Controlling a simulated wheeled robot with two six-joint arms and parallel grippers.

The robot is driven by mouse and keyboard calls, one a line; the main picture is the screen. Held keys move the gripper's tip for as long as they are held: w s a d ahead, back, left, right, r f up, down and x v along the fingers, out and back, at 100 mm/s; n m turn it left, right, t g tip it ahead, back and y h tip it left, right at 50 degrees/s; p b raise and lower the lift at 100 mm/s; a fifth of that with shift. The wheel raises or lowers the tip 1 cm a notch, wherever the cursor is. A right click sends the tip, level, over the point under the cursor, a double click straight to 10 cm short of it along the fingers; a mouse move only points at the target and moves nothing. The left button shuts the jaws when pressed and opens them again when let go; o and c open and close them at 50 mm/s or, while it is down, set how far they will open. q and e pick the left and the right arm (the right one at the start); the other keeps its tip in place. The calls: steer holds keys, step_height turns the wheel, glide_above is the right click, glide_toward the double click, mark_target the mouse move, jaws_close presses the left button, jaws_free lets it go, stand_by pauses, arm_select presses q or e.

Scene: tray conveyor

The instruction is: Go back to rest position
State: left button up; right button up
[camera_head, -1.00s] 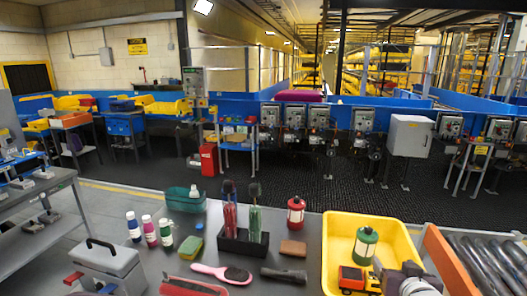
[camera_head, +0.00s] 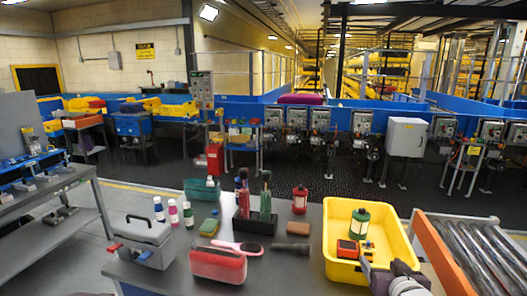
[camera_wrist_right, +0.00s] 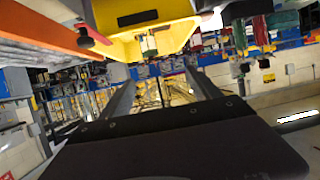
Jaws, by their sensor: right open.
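My right gripper (camera_head: 364,258) is in the head view, at the front right part of the yellow tray (camera_head: 337,213). Its jaws are open, and the wrist view shows the two fingers apart (camera_wrist_right: 163,85) with nothing held between them. A green lantern (camera_head: 360,222) stands in the tray. The tray also shows upside down in the wrist view (camera_wrist_right: 183,36). My left gripper is not in view.
The dark table carries a red lantern (camera_head: 300,200), a black bottle holder (camera_head: 243,224), a pink hairbrush (camera_head: 240,246), a red case (camera_head: 217,266) and a grey toolbox (camera_head: 144,231). A roller conveyor (camera_head: 470,250) lies to the right of the tray.

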steer(key=w+a+f+n+g+y, duration=0.1)
steer(key=w+a+f+g+y, duration=0.1)
steer(key=a+f, duration=0.5)
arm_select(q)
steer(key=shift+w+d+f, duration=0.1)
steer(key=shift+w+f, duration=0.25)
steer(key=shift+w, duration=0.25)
arm_select(e)
steer(key=s+a+f+g, duration=0.2)
steer(key=s+f+g, duration=0.3)
steer(key=s, duration=0.4)
steer(key=s+a+f+g, duration=0.3)
steer(key=s+f+g, duration=0.2)
steer(key=s, duration=0.4)
steer(key=shift+a+f+n, duration=0.15)
steer(key=shift+f+n, duration=0.1)
steer(key=shift+n, duration=0.05)
